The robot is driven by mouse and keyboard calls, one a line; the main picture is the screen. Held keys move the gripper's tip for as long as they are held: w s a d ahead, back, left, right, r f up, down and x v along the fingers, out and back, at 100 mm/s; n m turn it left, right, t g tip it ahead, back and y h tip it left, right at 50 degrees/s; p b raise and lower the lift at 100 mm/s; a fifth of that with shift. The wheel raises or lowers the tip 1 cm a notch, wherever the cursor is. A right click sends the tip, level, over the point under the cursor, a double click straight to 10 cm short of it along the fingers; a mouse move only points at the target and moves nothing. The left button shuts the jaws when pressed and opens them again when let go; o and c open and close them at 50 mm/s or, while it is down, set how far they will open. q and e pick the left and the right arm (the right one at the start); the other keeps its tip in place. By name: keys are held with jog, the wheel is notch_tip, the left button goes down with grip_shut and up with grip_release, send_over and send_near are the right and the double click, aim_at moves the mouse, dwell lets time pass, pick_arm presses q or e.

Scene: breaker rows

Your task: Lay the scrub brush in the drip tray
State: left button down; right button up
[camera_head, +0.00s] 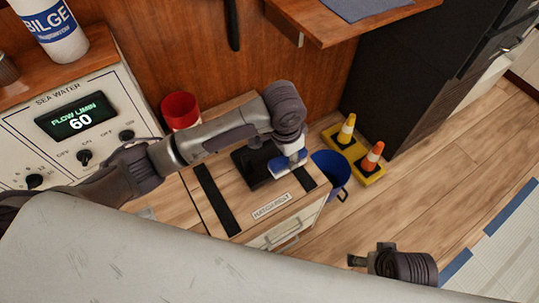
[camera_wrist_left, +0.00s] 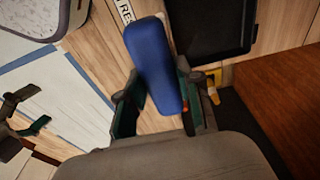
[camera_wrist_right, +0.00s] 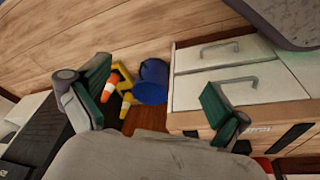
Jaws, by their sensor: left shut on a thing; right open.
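The scrub brush (camera_wrist_left: 155,62) shows as a blue block in the left wrist view, its lower end between the fingers. My left gripper (camera_head: 290,152) is shut on it and holds it over the right part of the wooden cabinet top. In the head view the blue brush (camera_head: 291,164) is partly covered by the gripper. A black tray (camera_head: 246,163), which looks like the drip tray, lies on the cabinet top just left of the brush, partly hidden by my arm. The tray (camera_wrist_left: 212,48) also shows right of the brush in the left wrist view. My right gripper (camera_wrist_right: 155,98) is open and empty.
The cabinet has a "HATCH REST" label (camera_head: 271,207) and black strips. A blue bucket (camera_head: 331,172) stands beside it on the floor. Small cones on yellow bases (camera_head: 369,165) stand further right. A shelf (camera_head: 330,22) overhangs behind.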

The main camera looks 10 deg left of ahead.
jog(key=b+v, duration=0.2)
jog(key=v, duration=0.4)
pick_arm(q)
jog(key=w+a+f, duration=0.3)
jog(key=w+f, duration=0.1)
jog(key=w, duration=0.1)
jog(key=w+a+f+b, duration=0.1)
jog(key=w+a+f, duration=0.1)
jog(key=shift+w+a, duration=0.3)
jog(key=shift+a, duration=0.05)
jog(key=shift+f, duration=0.25)
notch_tip(320, 180, down, 3)
jog(key=shift+f+b, duration=0.1)
jog(key=shift+b, duration=0.75)
pick_arm(e)
jog(key=w+a+t+y, duration=0.1)
jog(key=w+a+t, duration=0.1)
jog(key=w+t, duration=0.2)
jog(key=w, duration=0.3)
jog(key=shift+f, duration=0.1)
pick_arm(q)
jog(key=c, duration=0.8)
grip_release()
pick_arm(e)
jog(key=shift+s, duration=0.1)
pick_arm(q)
jog(key=shift+o, duration=0.2)
